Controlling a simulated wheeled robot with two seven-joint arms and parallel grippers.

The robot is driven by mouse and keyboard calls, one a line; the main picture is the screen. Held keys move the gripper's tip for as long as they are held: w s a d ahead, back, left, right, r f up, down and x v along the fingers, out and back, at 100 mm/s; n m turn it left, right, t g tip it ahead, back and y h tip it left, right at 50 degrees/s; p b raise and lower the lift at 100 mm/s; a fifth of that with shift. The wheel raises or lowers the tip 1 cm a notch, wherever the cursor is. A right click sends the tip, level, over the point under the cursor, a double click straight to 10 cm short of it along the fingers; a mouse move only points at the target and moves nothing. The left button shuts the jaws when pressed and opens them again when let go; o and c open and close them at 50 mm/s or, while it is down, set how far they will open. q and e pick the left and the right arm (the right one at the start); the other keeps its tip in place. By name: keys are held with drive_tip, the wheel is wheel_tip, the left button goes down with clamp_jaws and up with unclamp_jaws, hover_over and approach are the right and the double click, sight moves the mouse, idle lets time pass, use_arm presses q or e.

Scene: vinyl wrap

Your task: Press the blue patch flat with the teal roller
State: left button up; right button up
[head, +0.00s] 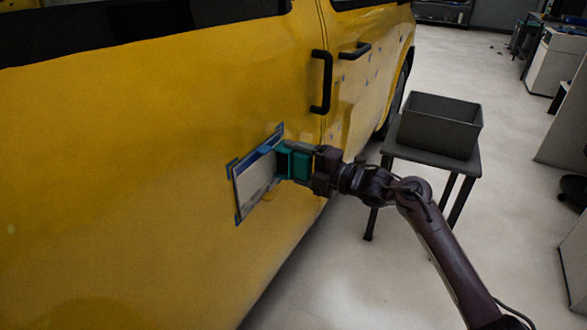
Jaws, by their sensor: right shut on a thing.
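The blue patch (235,172) shows as a blue-edged panel with a pale middle on the side of the yellow van. The teal roller (299,166) is in my right gripper (317,170), which is shut on it. The roller is at the upper right part of the patch and hides some of it. I cannot tell whether it touches the surface. A small orange-yellow piece shows at the patch's lower right edge. My left gripper is not in view.
The yellow van (120,180) fills the left side, with black door handles (321,82) above the patch. A dark bin (440,126) stands on a small dark table (400,151) behind my right arm.

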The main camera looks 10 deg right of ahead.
idle(0.3)
drive_tip(key=shift+w+d+b, duration=0.4)
drive_tip(key=shift+w+b, duration=0.2)
drive_tip(key=shift+w+d, duration=0.2)
drive_tip(key=shift+w, duration=0.1)
drive_tip(key=shift+f+b, duration=0.45)
drive_tip(key=shift+b, duration=0.1)
drive_tip(key=shift+s, duration=0.1)
drive_tip(key=shift+s+a+p, duration=0.6)
drive_tip(key=shift+s+a, duration=0.05)
drive_tip(key=shift+s, duration=0.2)
